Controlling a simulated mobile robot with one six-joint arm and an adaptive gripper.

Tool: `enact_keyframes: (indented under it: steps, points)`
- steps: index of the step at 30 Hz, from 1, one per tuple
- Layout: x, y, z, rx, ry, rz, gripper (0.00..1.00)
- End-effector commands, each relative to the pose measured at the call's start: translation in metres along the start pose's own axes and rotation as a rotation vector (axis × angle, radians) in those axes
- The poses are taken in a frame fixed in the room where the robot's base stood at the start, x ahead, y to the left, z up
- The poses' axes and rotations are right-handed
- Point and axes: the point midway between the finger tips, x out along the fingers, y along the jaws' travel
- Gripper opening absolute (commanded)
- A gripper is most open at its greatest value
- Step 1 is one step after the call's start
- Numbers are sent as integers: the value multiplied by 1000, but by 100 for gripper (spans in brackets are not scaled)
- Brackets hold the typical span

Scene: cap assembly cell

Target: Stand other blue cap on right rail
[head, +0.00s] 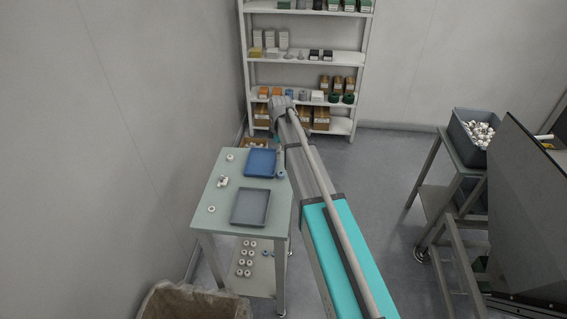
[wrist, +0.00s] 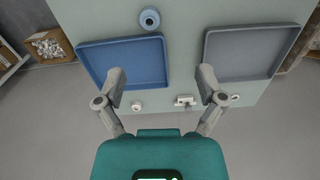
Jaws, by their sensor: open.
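A blue cap (wrist: 149,18) with a round opening lies on the table top near the corner of the blue tray in the wrist view. My gripper (wrist: 161,82) is open and empty above the table. Its fingers are spread over the table's edge side, and the cap is apart from them, beyond the fingertips. A second blue cap (head: 265,252) lies among white caps on the table's lower shelf in the head view. My arm hides part of the table's right side there. I cannot make out which part is the right rail.
The table (head: 212,187) holds a blue tray (head: 249,162) and a grey tray (head: 239,220), both empty. Several white parts (head: 223,181) lie along its left side. A bin of white caps (head: 453,138) and a dark machine panel (head: 525,205) stand at right. Shelves (head: 248,70) stand behind.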

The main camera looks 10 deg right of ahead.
Motion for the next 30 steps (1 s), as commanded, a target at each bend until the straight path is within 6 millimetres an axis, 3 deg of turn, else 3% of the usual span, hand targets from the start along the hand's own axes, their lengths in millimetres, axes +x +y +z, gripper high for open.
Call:
enact_keyframes:
  steps: [4,17,30]
  points:
    - [-9,11,-4,-43,0,0,89]
    - [-7,14,4,-39,0,0,89]
    - [19,15,6,-35,0,0,89]
